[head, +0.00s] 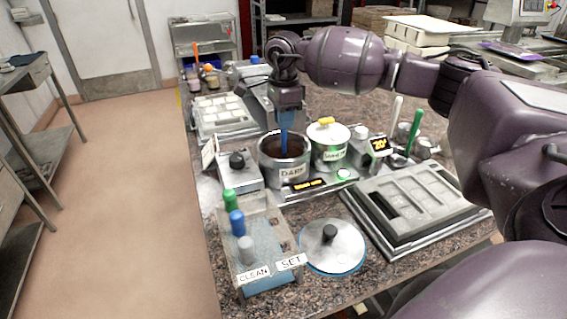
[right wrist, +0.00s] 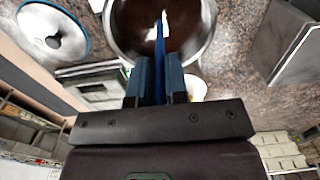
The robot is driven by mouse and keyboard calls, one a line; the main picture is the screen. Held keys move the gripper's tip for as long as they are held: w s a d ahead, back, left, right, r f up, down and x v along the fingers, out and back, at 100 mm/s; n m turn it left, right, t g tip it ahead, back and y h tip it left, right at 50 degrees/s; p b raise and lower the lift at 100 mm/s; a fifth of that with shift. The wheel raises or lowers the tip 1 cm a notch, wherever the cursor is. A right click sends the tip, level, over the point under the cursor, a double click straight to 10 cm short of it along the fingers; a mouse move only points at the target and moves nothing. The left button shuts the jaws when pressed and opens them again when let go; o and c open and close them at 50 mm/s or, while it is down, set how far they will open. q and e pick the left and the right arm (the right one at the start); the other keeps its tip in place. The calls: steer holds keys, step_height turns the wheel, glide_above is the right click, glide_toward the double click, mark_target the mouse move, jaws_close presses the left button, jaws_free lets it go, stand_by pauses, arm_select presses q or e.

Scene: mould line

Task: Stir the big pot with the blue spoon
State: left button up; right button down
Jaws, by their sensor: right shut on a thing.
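The big pot (head: 283,172), a steel pot labelled DARK, holds a dark brown liquid and stands on a heating base at the middle of the counter. My right gripper (head: 287,104) is above the pot, pointing down, shut on the handle of the blue spoon (head: 284,139). The spoon is roughly upright and its lower end is hidden in the dark liquid. In the right wrist view the blue spoon (right wrist: 160,45) runs from between the fingers (right wrist: 160,80) into the big pot (right wrist: 207,40). My left gripper is not in view.
A smaller lidded pot (head: 329,146) with a yellow knob stands right beside the big pot. A grey mould (head: 415,205) lies to the right. A round lid (head: 333,247) and a rack (head: 263,250) with coloured handles are in front. A green-handled tool (head: 414,130) stands at right.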

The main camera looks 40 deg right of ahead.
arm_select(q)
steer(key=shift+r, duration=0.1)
arm_select(e)
steer(key=shift+r, duration=0.1)
steer(key=shift+r+p, duration=0.65)
steer(key=shift+r, duration=0.7)
steer(key=shift+r+p, duration=0.4)
steer(key=shift+r, duration=0.45)
steer(key=shift+r+p, duration=0.35)
steer(key=shift+r, duration=0.45)
steer(key=shift+r+p, duration=0.5)
steer(key=shift+r, duration=0.5)
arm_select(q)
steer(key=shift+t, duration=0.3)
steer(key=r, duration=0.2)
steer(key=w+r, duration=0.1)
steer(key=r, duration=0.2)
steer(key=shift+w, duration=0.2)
arm_select(e)
steer(key=shift+r, duration=0.15)
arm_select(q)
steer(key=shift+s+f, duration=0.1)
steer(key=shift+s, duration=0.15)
